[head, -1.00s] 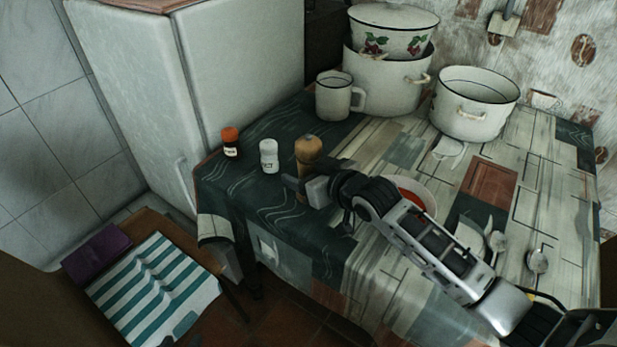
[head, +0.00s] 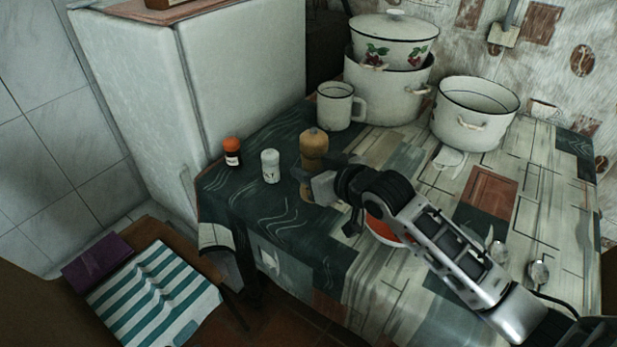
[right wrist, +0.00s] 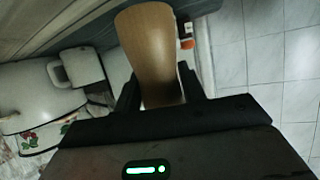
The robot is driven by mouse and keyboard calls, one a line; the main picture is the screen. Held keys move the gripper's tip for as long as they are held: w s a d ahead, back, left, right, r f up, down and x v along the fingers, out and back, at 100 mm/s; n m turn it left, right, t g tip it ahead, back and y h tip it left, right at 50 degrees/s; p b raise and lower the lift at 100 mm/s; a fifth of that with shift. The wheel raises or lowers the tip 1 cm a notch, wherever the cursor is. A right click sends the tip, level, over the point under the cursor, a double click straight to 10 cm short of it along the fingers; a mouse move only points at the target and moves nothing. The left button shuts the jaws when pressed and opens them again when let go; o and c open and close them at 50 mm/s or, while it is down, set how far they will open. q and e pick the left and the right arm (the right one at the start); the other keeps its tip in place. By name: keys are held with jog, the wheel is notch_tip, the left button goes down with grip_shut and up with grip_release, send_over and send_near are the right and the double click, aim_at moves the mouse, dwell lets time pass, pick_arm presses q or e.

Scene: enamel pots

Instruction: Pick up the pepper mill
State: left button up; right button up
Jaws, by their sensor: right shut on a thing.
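The pepper mill (head: 313,146) is a brown wooden, waisted mill with a rounded top. My right gripper (head: 311,178) is shut around its body, and the mill is upright, seemingly a little above the table's dark cloth. In the right wrist view the mill (right wrist: 150,45) stands between the two fingers of my right gripper (right wrist: 158,82). The fingers hide part of its lower body. My left gripper is in neither view.
A white shaker (head: 270,167) and an orange-capped bottle (head: 232,152) stand left of the mill. A white mug (head: 336,106), stacked pots (head: 385,90) and an open pot (head: 474,115) stand behind. A red-filled bowl (head: 385,232) lies partly under my right arm.

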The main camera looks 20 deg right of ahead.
jog(key=w+r+v, duration=0.1)
jog(key=r+v, duration=0.1)
jog(key=v, duration=1.3)
jog(key=shift+d+r, duration=0.3)
jog(key=shift+r, duration=0.1)
